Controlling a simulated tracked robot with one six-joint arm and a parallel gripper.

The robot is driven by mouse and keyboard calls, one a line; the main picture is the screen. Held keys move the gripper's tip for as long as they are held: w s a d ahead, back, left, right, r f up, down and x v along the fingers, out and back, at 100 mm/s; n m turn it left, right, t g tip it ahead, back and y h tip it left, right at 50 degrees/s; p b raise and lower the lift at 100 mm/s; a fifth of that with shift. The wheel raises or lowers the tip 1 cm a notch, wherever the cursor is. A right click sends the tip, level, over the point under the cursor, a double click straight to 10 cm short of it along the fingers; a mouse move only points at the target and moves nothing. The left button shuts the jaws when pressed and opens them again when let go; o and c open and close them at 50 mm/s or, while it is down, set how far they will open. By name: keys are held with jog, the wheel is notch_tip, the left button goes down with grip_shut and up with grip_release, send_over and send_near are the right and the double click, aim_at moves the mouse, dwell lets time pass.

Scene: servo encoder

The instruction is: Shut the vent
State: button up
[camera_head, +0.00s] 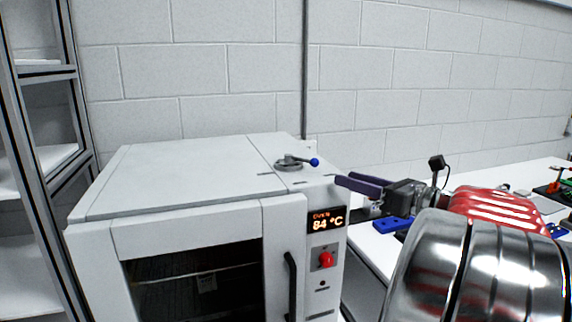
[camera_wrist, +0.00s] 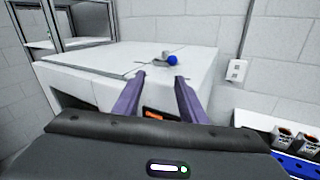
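The vent (camera_head: 289,163) is a round grey fitting with a short lever on top of the white oven (camera_head: 190,165). Its lever ends in a blue knob (camera_head: 314,162), which points right in the head view. In the wrist view the blue knob (camera_wrist: 172,60) shows beyond my fingertips, with the grey vent (camera_wrist: 164,54) partly behind it. My gripper (camera_head: 345,181) is just right of the oven's top right edge and apart from the knob. In the wrist view my gripper (camera_wrist: 160,77) has its two purple fingers spread, with nothing between them.
The oven's front has a lit display (camera_head: 326,220) reading 84 °C, a red knob (camera_head: 326,260) and a black door handle (camera_head: 291,285). A metal shelf rack (camera_head: 45,160) stands left. A white bench (camera_head: 375,250) with a blue tray lies right. The oven top is otherwise clear.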

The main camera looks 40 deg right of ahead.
aim_at(318, 163)
jog(key=d, duration=0.1)
jog(key=s+d+m, duration=0.1)
jog(key=shift+s+d+r+h, duration=0.1)
jog(key=shift+d+r+h, duration=0.05)
jog(key=shift+d+h, duration=0.2)
jog(key=shift+a, duration=0.1)
jog(key=w, duration=0.4)
jog(key=w+a, duration=0.1)
jog(key=w, duration=0.8)
jog(key=shift+w+a, duration=0.4)
jog(key=shift+c, duration=0.2)
grip_shut()
